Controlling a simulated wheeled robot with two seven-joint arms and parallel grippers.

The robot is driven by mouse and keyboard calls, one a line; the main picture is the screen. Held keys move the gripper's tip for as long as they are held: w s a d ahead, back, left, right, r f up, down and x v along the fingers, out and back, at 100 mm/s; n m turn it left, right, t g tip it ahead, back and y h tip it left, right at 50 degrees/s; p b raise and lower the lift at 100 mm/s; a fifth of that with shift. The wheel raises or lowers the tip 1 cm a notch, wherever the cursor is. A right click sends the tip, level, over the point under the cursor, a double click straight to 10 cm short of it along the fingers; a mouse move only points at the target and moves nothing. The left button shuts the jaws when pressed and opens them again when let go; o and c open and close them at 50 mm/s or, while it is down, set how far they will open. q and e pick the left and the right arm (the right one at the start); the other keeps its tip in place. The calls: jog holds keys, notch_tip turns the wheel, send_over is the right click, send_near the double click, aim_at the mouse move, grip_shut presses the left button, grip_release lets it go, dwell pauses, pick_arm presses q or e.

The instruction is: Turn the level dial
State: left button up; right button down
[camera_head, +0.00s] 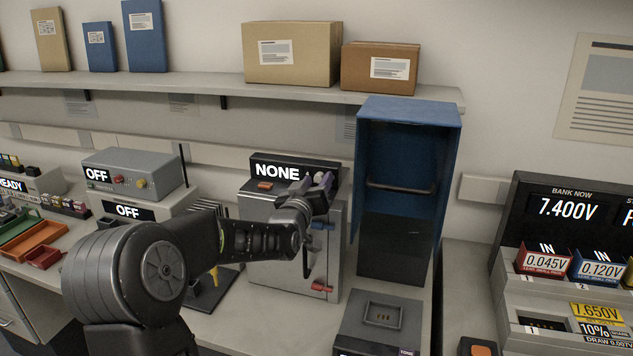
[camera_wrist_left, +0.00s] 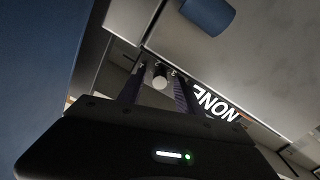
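The grey box (camera_head: 262,212) has a black display reading NONE (camera_head: 277,172). A small pale round knob (camera_wrist_left: 160,78), likely the level dial, sits beside that lettering (camera_wrist_left: 215,103) in the left wrist view. It is partly hidden behind the gripper in the head view. My left gripper (camera_head: 319,182) reaches over the top right of the box. In the wrist view its two fingers (camera_wrist_left: 158,82) are apart, one on each side of the knob, with small gaps showing. Whether either finger touches it is unclear. My right gripper is not in view.
A tall blue open-fronted cabinet (camera_head: 412,112) stands close to the right of the box. A low grey unit (camera_head: 350,325) lies in front of it. A shelf (camera_head: 215,84) with cartons runs above. A blue cylindrical part (camera_wrist_left: 208,12) shows near the gripper.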

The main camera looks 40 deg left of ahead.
pick_arm(q)
grip_shut()
dwell(0.6)
jog(key=shift+f+m+b, duration=0.2)
jog(key=shift+m+b, duration=0.3)
jog(key=shift+b, duration=0.5)
jog(key=m+b, duration=0.3)
jog(key=b, duration=0.1)
jog(key=shift+m+b, duration=0.95)
jog(key=shift+m, duration=0.25)
jog(key=shift+r+m+b, duration=0.1)
jog(key=shift+m+b, duration=0.3)
jog(key=shift+m, duration=0.6)
jog(key=shift+r+m+b, duration=0.1)
jog(key=shift+m+b, duration=0.2)
jog(key=shift+m, duration=1.4)
